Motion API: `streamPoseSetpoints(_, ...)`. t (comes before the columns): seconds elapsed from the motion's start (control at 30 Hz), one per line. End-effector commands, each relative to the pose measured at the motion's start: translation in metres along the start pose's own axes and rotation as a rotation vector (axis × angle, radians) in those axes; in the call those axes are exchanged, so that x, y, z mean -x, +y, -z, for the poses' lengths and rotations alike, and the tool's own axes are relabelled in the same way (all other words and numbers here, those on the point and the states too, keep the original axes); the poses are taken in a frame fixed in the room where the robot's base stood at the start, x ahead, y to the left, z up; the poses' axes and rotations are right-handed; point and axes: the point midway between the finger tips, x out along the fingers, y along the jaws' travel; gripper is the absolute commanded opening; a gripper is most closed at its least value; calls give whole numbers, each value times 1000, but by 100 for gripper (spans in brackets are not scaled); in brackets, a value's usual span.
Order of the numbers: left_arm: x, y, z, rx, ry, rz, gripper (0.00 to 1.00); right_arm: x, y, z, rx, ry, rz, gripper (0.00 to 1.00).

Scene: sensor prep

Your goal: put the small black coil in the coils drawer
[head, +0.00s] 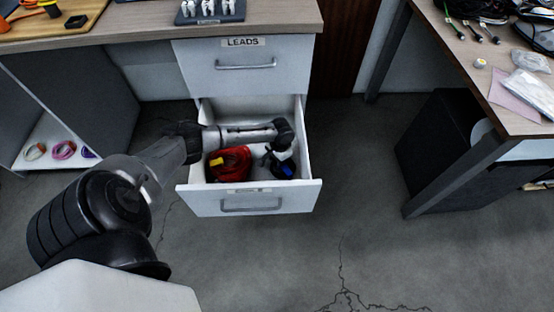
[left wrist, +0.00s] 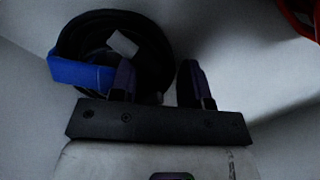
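The small black coil (head: 278,167) with a blue band lies in the open lower drawer (head: 194,199), at the right side. In the left wrist view, the black coil (left wrist: 158,55) shows as a ring with a blue band (left wrist: 80,73) and a pale tag. My left gripper (head: 286,156) points down into the drawer at the coil. In the left wrist view its fingers (left wrist: 157,75) are apart, one over the ring's opening and one just outside its right side. I cannot tell whether they touch it. The drawer's front label is too blurred to read. My right gripper is not in view.
A red coil (head: 230,160) with a yellow tag lies left in the same drawer. The shut drawer above is labelled LEADS (head: 243,42). Coloured coils (head: 64,150) lie on a low shelf at left. A second table (head: 500,60) stands right; the floor between is clear.

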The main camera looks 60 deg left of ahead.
Motion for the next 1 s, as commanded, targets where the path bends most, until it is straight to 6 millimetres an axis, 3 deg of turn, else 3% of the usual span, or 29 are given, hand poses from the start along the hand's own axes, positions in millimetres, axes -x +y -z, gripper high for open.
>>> streamPoseSetpoints(0.17,0,0,0,0,0,0,60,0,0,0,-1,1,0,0)
streamPoseSetpoints(0.47,4,0,0,-1,1,0,60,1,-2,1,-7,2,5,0)
streamPoseSetpoints(1.0,96,0,-1,-1,1,-1,60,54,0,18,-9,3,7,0)
